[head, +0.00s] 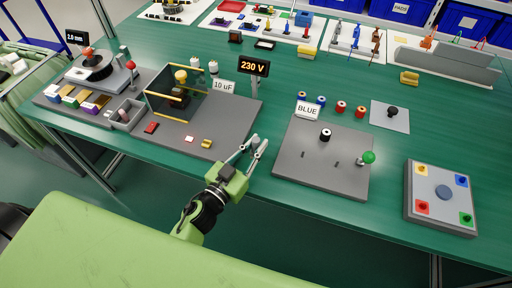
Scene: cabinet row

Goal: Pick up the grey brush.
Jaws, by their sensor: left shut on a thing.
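My left gripper (256,148) is over the front edge of the green bench, between the two grey base plates. Its fingers are closed on a small grey piece, which I take to be the grey brush (254,144). The piece is mostly hidden by the fingers, and its exact shape is too small to tell. It appears held clear of the plates. My right gripper is not in view.
The right plate (310,178) has a black-and-white spool and a green knob (368,157). A four-colour panel (440,198) lies far right.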

